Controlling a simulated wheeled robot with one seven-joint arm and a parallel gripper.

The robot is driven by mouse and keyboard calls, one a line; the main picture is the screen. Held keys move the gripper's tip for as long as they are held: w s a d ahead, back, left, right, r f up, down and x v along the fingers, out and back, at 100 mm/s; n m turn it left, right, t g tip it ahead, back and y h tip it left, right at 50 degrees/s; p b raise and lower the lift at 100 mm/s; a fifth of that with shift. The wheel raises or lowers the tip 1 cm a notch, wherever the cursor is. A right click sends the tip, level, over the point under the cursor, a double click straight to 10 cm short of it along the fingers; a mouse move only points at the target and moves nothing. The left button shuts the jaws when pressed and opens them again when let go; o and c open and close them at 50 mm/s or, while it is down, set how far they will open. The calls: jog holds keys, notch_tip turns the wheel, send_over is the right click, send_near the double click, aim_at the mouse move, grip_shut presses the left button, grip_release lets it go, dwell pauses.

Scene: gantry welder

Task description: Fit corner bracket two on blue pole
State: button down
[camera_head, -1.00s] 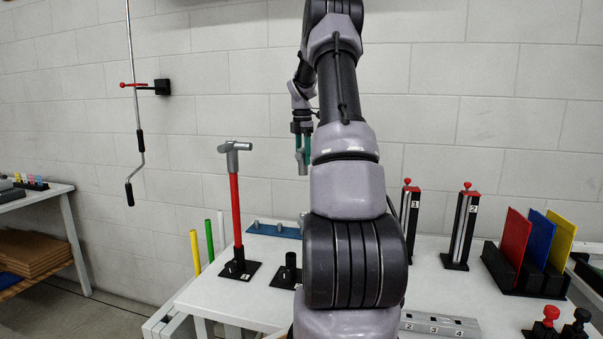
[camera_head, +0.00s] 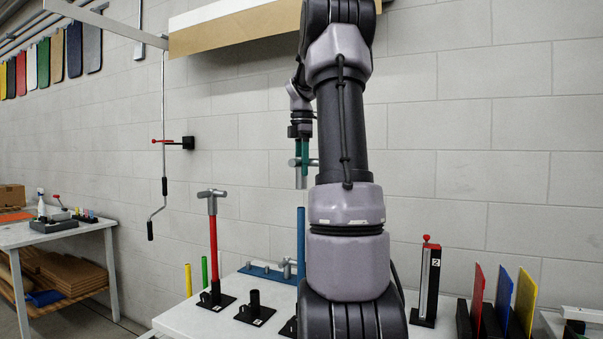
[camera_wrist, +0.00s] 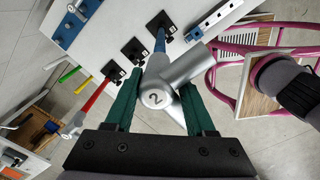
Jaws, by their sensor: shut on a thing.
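The grey corner bracket two (camera_wrist: 156,96), marked "2", is held between the green fingers of my gripper (camera_wrist: 160,88) in the wrist view. In the head view my gripper (camera_head: 303,152) hangs fingers down, partly behind my arm, with the bracket (camera_head: 303,163) in it. The blue pole (camera_head: 301,243) stands upright in a black base on the table, its top a little below the bracket and apart from it. In the wrist view the blue pole (camera_wrist: 160,40) shows just beyond the bracket, which hides part of it.
A red pole (camera_head: 213,247) with a grey bracket on top stands to the left. An empty black base (camera_head: 255,311) is between it and the blue pole. A blue rack (camera_head: 262,273) lies behind. Coloured panels (camera_head: 503,298) stand at the right.

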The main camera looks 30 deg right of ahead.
send_over(301, 208)
jog(key=shift+w+d+f, duration=0.15)
jog(key=shift+f, duration=2.25)
jog(key=shift+f, duration=0.1)
jog(key=shift+f, duration=3.3)
jog(key=shift+c, duration=0.8)
grip_release()
